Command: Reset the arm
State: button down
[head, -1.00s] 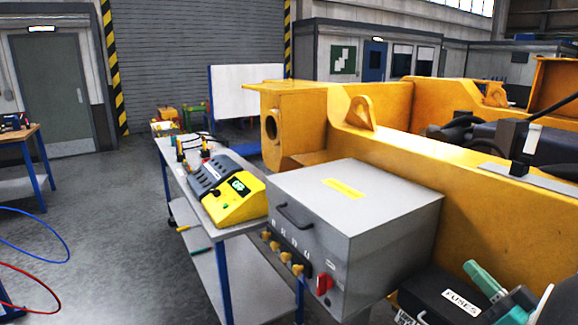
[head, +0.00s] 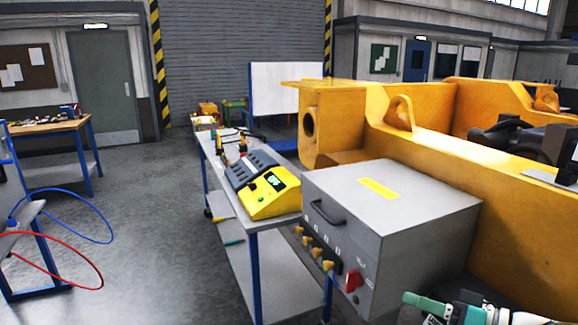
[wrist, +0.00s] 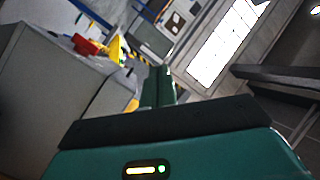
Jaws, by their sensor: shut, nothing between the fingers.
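My gripper (wrist: 158,84) shows in the wrist view, its two green fingers together with no gap and nothing held. Its teal body fills the bottom of that view, with a small lit indicator on it. In the head view a teal, white and black part of my arm shows at the bottom right corner, in front of the yellow casting; the fingers cannot be made out there. The grey box with knobs (head: 400,205) stands left of the arm. A grey box face also shows at the left of the wrist view (wrist: 40,95).
A narrow bench (head: 270,275) carries a yellow and grey instrument (head: 268,204). The large yellow casting (head: 480,190) fills the right. A wooden-topped workbench (head: 50,126) and hanging red (head: 80,288) and blue hoses (head: 105,238) are at left. Floor between them is open.

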jog(key=s+a+f+g+h, duration=0.1)
jog(key=s+a+g+h, duration=0.2)
jog(key=s+a+h, duration=0.1)
jog(key=s+a+f+m+g+h, duration=0.1)
jog(key=s+a+f+g+h, duration=0.1)
jog(key=s+a+h, duration=0.3)
jog(key=a+h, duration=0.1)
jog(key=h, duration=0.2)
jog(key=shift+a+f+m+g, duration=0.25)
jog(key=shift+a+m+g, duration=0.05)
jog(key=shift+a+g, duration=0.1)
jog(key=shift+s, duration=0.15)
